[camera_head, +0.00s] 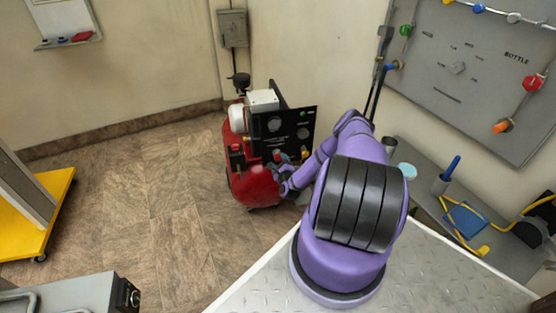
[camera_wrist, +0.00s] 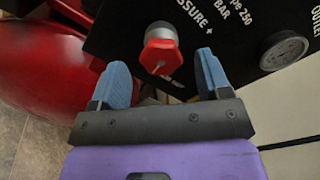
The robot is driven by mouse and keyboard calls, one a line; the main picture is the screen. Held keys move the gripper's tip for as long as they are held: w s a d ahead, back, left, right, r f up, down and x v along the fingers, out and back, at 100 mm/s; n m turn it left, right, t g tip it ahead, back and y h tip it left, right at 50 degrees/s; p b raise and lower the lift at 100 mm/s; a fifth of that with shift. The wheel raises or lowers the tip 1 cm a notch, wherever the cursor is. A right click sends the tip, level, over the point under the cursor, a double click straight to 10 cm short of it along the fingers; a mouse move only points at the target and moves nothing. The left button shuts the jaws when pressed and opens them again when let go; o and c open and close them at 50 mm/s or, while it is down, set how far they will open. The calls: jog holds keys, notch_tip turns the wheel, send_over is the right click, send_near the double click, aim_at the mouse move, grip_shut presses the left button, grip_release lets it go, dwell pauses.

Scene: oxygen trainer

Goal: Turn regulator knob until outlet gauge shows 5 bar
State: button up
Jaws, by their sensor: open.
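The red regulator knob (camera_wrist: 160,55) sticks out from the black panel (camera_wrist: 130,22) in the wrist view. My gripper (camera_wrist: 163,72) is open, its blue fingertips on either side of the knob with gaps left and right. I cannot tell how deep the knob sits between them. In the head view my gripper (camera_head: 284,180) is low in front of the panel (camera_head: 290,128), on the red tank unit (camera_head: 250,187).
A grey wall board (camera_head: 470,70) with colored valves hangs at the right. A yellow cart (camera_head: 40,215) stands at the left. The tiled floor (camera_head: 150,205) between is clear.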

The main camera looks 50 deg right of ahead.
jog(key=v, duration=0.7)
jog(key=shift+s+a, duration=0.2)
jog(key=shift+s, duration=0.15)
jog(key=shift+s, duration=0.1)
